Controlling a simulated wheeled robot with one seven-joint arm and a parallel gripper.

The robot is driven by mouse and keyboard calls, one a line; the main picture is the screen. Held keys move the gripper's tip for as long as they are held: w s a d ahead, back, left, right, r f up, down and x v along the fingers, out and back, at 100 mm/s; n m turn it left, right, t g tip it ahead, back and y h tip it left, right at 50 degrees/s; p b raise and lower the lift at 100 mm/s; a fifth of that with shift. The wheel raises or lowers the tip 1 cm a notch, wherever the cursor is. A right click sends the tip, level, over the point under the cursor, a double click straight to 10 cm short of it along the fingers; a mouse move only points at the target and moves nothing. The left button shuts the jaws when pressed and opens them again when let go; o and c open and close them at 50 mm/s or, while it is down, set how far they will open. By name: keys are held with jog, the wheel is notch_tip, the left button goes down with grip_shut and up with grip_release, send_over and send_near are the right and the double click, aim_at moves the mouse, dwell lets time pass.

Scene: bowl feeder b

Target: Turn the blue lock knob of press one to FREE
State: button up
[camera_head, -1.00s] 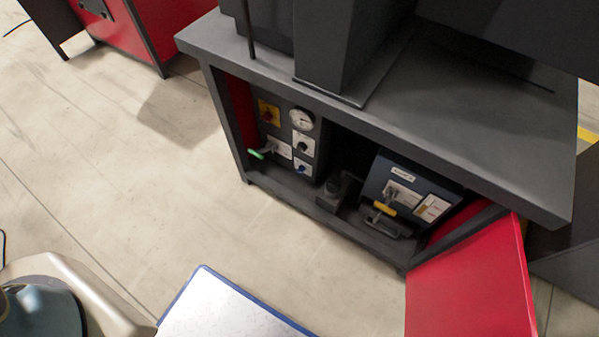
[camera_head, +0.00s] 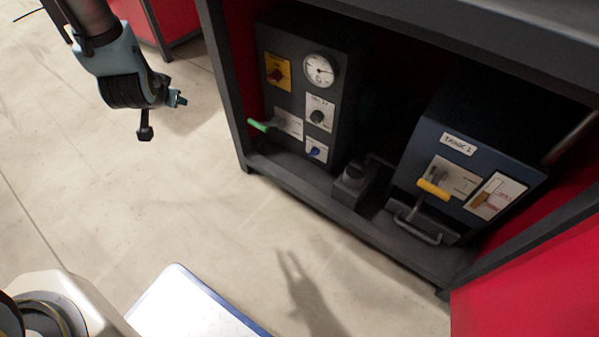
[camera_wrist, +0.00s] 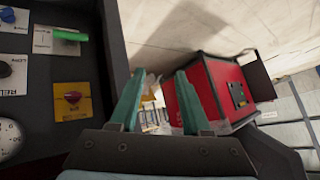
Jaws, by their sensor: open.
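The blue lock knob (camera_head: 315,151) sits on a white plate low on the dark control panel (camera_head: 288,107) inside the open cabinet. Its label is too small to read, so I cannot tell its setting. In the wrist view the blue knob (camera_wrist: 10,13) is at the upper left corner, partly cut off, well left of my fingers. My gripper (camera_wrist: 160,72) is open, its two teal fingers apart with nothing between them. In the head view my gripper (camera_head: 178,98) is left of the cabinet, apart from the panel.
Above the knob are a black knob (camera_head: 318,116), a gauge (camera_head: 319,70) and a red knob on yellow (camera_head: 278,72). A green-handled lever (camera_head: 258,126) juts out left. Tank 1 (camera_head: 465,165), with a yellow handle (camera_head: 433,190), stands right. A red door (camera_head: 540,290) is open.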

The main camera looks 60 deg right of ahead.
jog(key=s+d+f+m+h+b, duration=0.25)
jog(key=s+d+f+b, duration=0.3)
jog(key=f, duration=0.35)
jog(key=s+d+f+m+h+b, duration=0.1)
jog(key=s+d+f+m+b, duration=0.2)
jog(key=s+d+f+b, duration=0.35)
jog(key=m+g+h+b, duration=0.3)
jog(key=m+h+b, duration=0.1)
jog(key=m+b, duration=0.2)
send_near(311, 155)
jog(key=shift+n, duration=0.25)
jog(key=b+x, duration=0.5)
jog(key=x, duration=0.3)
jog(key=shift+s+d+f, duration=0.1)
jog(key=shift+d+f, duration=0.05)
jog(key=shift+f, duration=0.05)
jog(key=shift+d, duration=0.45)
grip_shut()
